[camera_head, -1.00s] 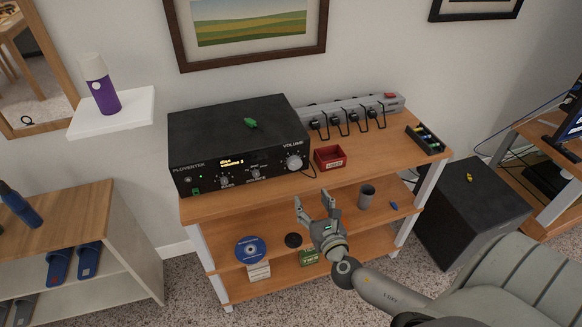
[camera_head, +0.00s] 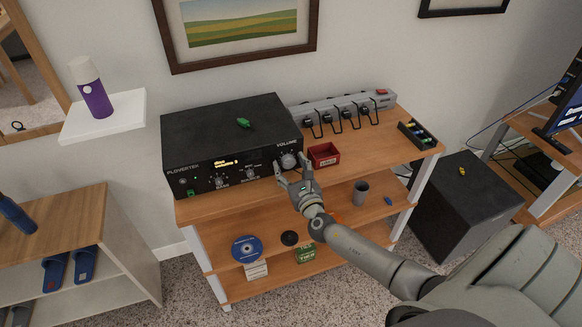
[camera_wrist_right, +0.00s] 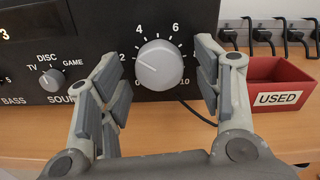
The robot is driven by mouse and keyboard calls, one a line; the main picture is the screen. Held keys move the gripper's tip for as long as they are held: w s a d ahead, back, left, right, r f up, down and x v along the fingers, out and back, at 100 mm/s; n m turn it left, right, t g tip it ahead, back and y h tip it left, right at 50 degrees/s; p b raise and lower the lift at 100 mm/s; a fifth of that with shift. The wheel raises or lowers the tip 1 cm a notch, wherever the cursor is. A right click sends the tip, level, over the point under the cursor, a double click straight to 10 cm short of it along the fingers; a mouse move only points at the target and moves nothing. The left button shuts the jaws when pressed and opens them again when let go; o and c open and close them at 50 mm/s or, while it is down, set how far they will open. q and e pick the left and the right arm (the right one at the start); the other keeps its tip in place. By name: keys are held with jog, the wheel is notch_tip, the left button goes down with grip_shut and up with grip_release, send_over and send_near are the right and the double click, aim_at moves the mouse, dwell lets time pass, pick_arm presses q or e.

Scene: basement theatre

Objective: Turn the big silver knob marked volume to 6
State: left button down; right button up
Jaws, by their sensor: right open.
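The big silver volume knob (camera_head: 288,160) is on the right of the black amplifier's front (camera_head: 222,172). In the right wrist view the knob (camera_wrist_right: 160,65) is in the middle, with scale numbers around it. The amplifier's display (camera_head: 226,162) is lit; in the wrist view a part-cut "3" shows at the top left. My right gripper (camera_head: 292,168) is open and empty in front of the knob. In the wrist view its fingers (camera_wrist_right: 153,80) lie left and right of the knob, with gaps on both sides. My left gripper is not in view.
A red box (camera_wrist_right: 278,85) labelled USED stands close right of the knob. A smaller source knob (camera_wrist_right: 52,78) is to its left. A power strip (camera_head: 345,106) with plugs lies behind the box. The wooden shelf edge (camera_head: 225,210) runs below the amplifier.

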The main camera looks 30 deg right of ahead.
jog(key=c, duration=1)
jog(key=shift+f, duration=0.1)
jog(key=m+b, duration=0.3)
jog(key=shift+f+m, duration=0.1)
jog(key=shift+m, duration=0.2)
jog(key=m+b, duration=0.2)
jog(key=m, duration=0.1)
jog(key=shift+a+m, duration=0.1)
jog(key=shift+m, duration=0.2)
jog(key=m+b, duration=0.2)
jog(key=m, duration=0.2)
jog(key=shift+m, duration=0.3)
jog(key=m+b, duration=0.1)
jog(key=m, duration=0.3)
jog(key=shift+r, duration=0.2)
jog(key=shift+m, duration=0.3)
